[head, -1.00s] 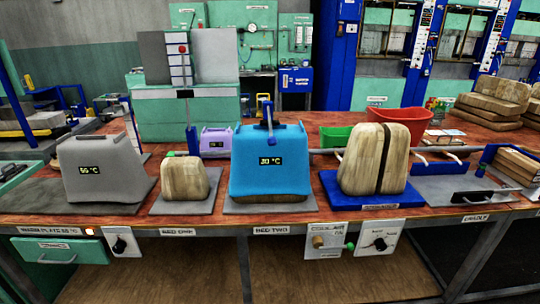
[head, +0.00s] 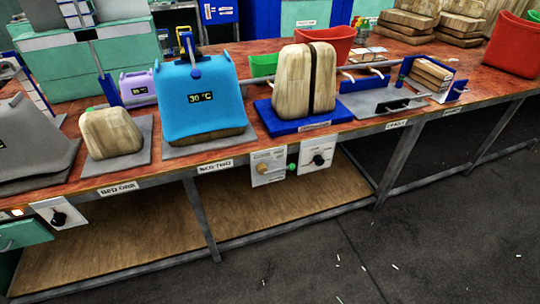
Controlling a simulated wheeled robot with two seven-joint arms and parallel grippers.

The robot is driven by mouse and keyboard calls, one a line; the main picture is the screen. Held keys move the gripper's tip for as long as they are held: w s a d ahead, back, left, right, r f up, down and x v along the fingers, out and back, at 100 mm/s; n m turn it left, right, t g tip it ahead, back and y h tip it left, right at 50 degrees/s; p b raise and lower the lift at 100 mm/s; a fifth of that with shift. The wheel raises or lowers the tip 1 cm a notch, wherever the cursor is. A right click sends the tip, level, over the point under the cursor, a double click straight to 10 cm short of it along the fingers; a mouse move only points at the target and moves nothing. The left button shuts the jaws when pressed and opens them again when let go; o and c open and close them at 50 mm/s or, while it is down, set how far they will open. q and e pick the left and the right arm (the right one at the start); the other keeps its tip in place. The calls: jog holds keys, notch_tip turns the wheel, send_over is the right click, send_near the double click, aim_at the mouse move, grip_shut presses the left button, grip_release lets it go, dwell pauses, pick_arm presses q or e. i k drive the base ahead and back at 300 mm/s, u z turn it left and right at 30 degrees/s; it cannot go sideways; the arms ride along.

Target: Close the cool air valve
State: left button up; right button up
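The cool air valve panel (head: 268,166) is a pale plate on the front edge of the bench, right of the "BED TWO" label. It bears a brass-coloured knob (head: 262,167) and a green knob or handle (head: 292,167) at its right side. The valve's exact setting is too small to tell. Neither of my grippers shows in the head view.
A second panel with a black dial (head: 318,159) is just right of the valve panel. Above them, a split wooden block (head: 293,85) stands on a blue base (head: 268,118). A blue cover (head: 200,97) reading 30 °C stands to its left. The floor (head: 400,240) in front is mostly clear.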

aim_at(291, 166)
jog(key=k, duration=0.6)
jog(key=z, duration=0.3)
jog(key=i, duration=1.05)
jog(key=z, duration=0.75)
